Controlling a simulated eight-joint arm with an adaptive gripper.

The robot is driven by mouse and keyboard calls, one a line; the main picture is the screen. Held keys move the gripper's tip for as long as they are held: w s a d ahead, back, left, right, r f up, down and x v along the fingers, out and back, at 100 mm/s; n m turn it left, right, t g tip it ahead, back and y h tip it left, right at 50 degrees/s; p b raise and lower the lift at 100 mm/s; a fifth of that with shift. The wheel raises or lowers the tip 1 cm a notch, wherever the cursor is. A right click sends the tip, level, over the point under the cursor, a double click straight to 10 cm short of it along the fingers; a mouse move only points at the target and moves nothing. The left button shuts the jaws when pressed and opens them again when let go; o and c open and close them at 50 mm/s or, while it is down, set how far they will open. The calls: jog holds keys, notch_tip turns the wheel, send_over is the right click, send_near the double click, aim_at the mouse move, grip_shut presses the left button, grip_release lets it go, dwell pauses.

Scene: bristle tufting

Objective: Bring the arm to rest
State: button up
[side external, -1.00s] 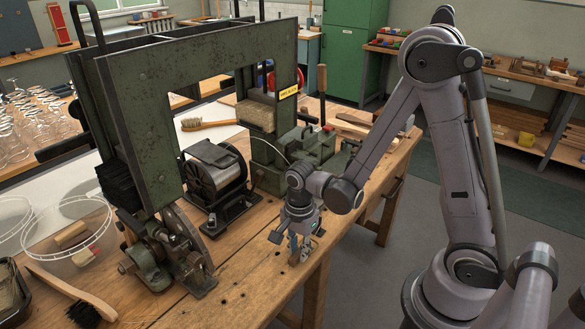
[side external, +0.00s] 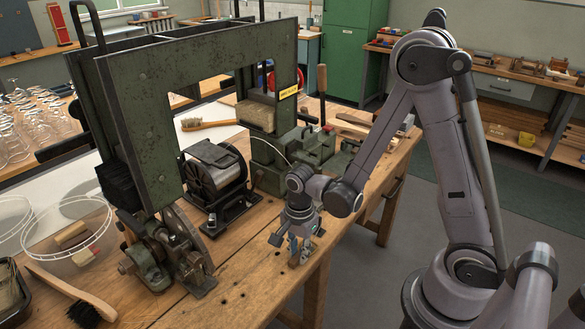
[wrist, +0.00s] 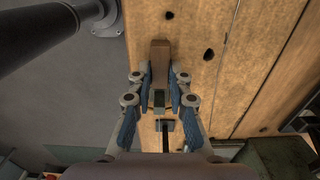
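My gripper (side external: 295,247) points down near the front edge of the wooden bench (side external: 240,275), right of the green machine. In the wrist view my gripper (wrist: 160,82) has two fingers with blue pads, one on each side of a small brown block (wrist: 160,55). The fingers stand close to the block. I cannot tell whether the pads touch it. In the side view the block is mostly hidden behind the fingers. A wire spool (side external: 215,175) sits on the bench under the machine frame (side external: 145,110).
A wooden-handled brush (side external: 70,293) lies at the front left, and another brush (side external: 205,124) lies behind the spool. A green vise-like unit (side external: 310,150) stands behind my gripper. Glasses (side external: 30,125) stand at the far left. Floor is open right of the bench.

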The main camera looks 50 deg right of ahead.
jog(key=o, duration=0.5)
jog(key=shift+o, duration=0.3)
jog(key=o, duration=0.3)
jog(key=shift+o, duration=0.2)
jog(key=shift+r, duration=0.1)
jog(key=shift+r, duration=3.55)
jog(key=shift+r, duration=0.1)
